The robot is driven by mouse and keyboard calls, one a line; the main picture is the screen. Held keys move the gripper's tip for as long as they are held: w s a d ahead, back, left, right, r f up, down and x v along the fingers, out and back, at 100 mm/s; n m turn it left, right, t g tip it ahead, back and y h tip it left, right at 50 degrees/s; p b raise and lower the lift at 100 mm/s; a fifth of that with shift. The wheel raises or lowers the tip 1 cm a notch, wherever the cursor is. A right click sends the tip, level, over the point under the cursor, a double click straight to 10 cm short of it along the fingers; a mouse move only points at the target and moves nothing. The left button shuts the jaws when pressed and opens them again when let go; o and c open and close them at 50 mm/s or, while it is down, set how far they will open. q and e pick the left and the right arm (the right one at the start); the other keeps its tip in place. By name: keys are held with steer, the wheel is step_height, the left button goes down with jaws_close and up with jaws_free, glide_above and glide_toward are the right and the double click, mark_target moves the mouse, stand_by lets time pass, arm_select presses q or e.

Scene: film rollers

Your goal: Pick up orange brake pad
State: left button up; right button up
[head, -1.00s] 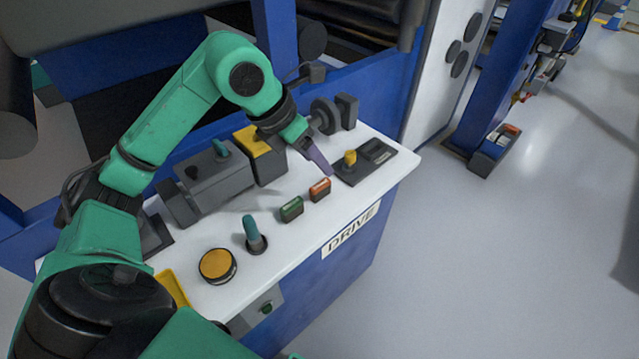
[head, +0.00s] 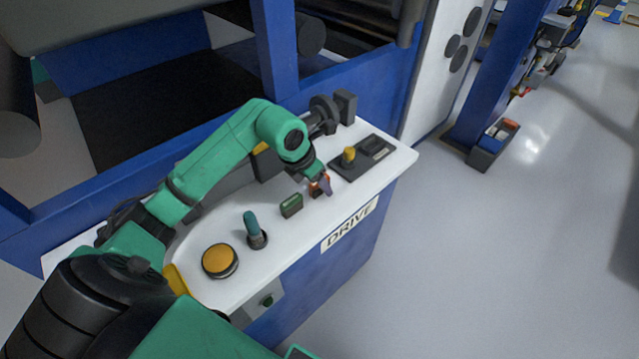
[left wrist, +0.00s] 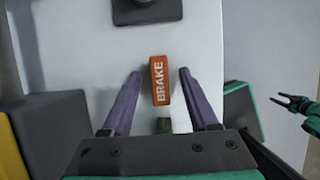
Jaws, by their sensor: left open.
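The orange brake pad (left wrist: 160,82), marked BRAKE, sits on the white top of the drive console (head: 290,262). In the left wrist view it lies between the two purple fingers of my left gripper (left wrist: 160,78), with a gap on each side. The left gripper is open and empty. In the head view the gripper (head: 322,186) is over the pad (head: 316,191) and partly hides it. My right gripper (left wrist: 282,101) shows small at the right edge of the left wrist view, its dark fingers apart, away from the console.
A green pad (head: 291,206) sits close beside the orange one. A teal lever (head: 252,232), a round yellow button (head: 219,261) and a black panel with a yellow knob (head: 349,155) stand on the console. Grey machinery is behind. Open floor lies to the right.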

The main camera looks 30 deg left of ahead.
arm_select(q)
jaws_close()
steer(key=shift+r, duration=0.1)
